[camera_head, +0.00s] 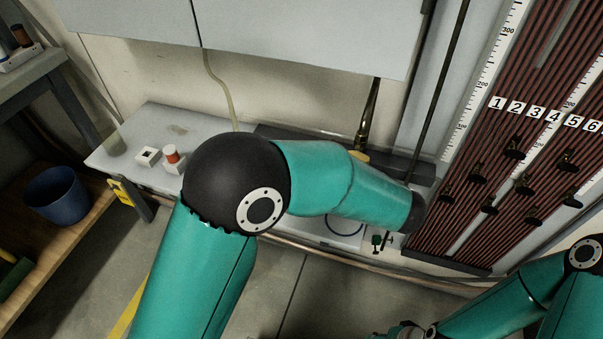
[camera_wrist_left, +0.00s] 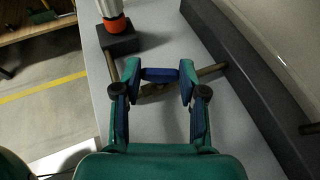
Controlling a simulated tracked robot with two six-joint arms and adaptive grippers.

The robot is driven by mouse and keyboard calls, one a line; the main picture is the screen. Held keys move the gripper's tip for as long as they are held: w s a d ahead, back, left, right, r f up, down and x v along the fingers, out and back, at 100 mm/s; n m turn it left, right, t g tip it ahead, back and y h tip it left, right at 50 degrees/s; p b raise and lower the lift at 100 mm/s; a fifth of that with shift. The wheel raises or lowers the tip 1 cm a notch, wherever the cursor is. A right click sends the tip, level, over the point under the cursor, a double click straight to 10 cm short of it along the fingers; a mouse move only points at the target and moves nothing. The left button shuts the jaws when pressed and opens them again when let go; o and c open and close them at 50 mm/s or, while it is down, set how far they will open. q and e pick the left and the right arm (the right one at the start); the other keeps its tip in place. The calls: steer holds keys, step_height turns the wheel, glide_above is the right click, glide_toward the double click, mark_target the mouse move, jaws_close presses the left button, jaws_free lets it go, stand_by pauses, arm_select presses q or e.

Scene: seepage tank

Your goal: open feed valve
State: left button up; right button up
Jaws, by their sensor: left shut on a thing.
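In the left wrist view the feed valve shows as a blue handle (camera_wrist_left: 160,74) above a brass body (camera_wrist_left: 156,91) on a brass pipe (camera_wrist_left: 208,71). My left gripper (camera_wrist_left: 159,73) has its two fingers at the two ends of the blue handle and is shut on it. In the head view my left arm reaches across the bench and hides the valve and that gripper. My right arm shows at the lower right of the head view. Its gripper is out of view.
A pale bench (camera_head: 128,141) carries a white holder (camera_head: 148,156) and a red-and-white container (camera_head: 172,156). A manometer board (camera_head: 490,130) with numbered tubes and black clips stands at right. A blue bucket (camera_head: 56,194) is at left. The floor in front is open.

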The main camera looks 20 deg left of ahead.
arm_select(q)
steer(key=o, duration=1.1)
steer(key=shift+o, duration=0.2)
